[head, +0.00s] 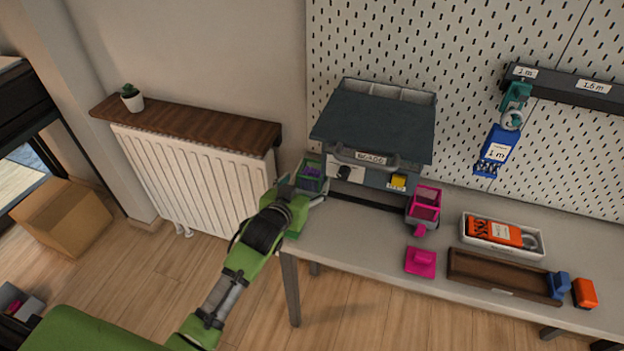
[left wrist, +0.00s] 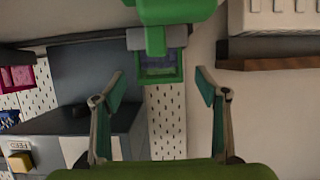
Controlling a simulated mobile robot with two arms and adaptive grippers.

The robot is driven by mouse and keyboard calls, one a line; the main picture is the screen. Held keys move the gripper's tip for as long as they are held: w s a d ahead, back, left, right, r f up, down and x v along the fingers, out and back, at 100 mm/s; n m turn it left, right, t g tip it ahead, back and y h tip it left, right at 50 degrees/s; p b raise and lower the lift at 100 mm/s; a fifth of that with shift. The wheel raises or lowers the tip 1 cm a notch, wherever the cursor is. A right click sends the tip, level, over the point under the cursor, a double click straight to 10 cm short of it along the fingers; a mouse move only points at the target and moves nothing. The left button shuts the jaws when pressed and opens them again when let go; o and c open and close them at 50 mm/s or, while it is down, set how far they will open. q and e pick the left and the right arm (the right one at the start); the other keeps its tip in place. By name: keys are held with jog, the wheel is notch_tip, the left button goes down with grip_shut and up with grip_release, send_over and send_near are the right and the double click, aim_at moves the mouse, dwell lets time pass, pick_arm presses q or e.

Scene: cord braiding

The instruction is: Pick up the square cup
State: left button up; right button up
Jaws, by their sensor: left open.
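A green square cup (head: 311,171) with purple inside stands at the left end of the table, beside the dark bead case. It also shows in the left wrist view (left wrist: 158,66), beyond and between my fingertips. A magenta square cup (head: 426,203) stands right of the case. My left gripper (head: 304,184) is at the green cup, and partly overlaps it in the head view. Its two fingers are apart in the left wrist view (left wrist: 159,76), with nothing clearly held between them. Whether they touch the cup cannot be told. My right gripper is out of view.
The dark case (head: 374,137) stands behind the table's left part. A magenta block (head: 421,262), a white tray (head: 467,240) with orange packs, a brown tray (head: 490,272) and an orange block (head: 584,293) lie to the right. A radiator (head: 190,172) is at left.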

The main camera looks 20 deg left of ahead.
aim_at(308, 181)
pick_arm(q)
jog(key=shift+x, duration=2.65)
jog(key=shift+d, duration=0.1)
jog(key=c, duration=1.2)
